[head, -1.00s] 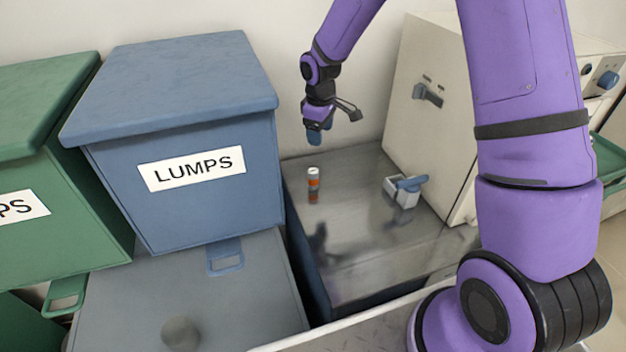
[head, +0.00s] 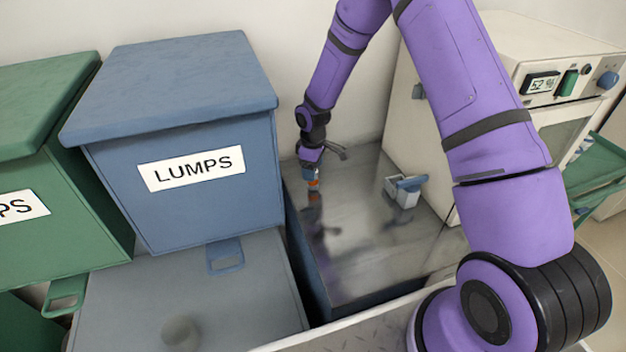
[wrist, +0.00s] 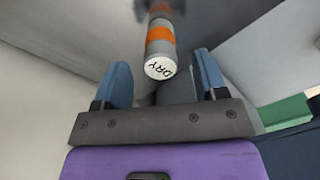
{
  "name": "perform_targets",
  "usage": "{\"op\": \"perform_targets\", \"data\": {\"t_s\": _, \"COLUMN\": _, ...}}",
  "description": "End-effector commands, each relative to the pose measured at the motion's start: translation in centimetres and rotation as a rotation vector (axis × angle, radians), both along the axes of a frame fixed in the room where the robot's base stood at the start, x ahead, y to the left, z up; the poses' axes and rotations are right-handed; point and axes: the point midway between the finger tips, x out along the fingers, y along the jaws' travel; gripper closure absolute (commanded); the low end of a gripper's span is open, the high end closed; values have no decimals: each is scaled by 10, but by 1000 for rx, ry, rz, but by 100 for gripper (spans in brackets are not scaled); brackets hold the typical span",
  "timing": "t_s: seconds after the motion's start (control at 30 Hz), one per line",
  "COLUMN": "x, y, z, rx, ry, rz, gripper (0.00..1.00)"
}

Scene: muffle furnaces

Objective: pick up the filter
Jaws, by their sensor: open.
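The filter, a small upright cylinder with an orange band (head: 314,184), stands on the metal bench top (head: 365,255). In the wrist view, its pale end reads "DRY" (wrist: 160,68), and an orange band (wrist: 160,33) shows beyond it. My gripper (head: 313,172) is directly above it, pointing down, and hides its upper part in the head view. In the wrist view, the two blue fingers of my gripper (wrist: 161,65) are apart, one on each side of the cylinder's near end, with gaps on both sides.
A small white container with a blue part (head: 405,190) stands to the right on the bench. A cream furnace (head: 430,130) is behind it. A blue bin marked LUMPS (head: 200,205) is close on the left. The bench front is clear.

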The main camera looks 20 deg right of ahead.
Motion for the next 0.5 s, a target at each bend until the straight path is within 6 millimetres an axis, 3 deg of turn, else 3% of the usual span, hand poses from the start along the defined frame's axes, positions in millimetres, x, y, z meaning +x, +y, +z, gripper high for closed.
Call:
{"op": "perform_targets", "data": {"t_s": 0.3, "x": -1, "y": 0, "z": -41, "rx": 0, "ry": 3, "rz": 0, "gripper": 34}}
{"op": "perform_targets", "data": {"t_s": 0.5, "x": -1, "y": 0, "z": -48, "rx": 0, "ry": 0, "rz": 0, "gripper": 34}}
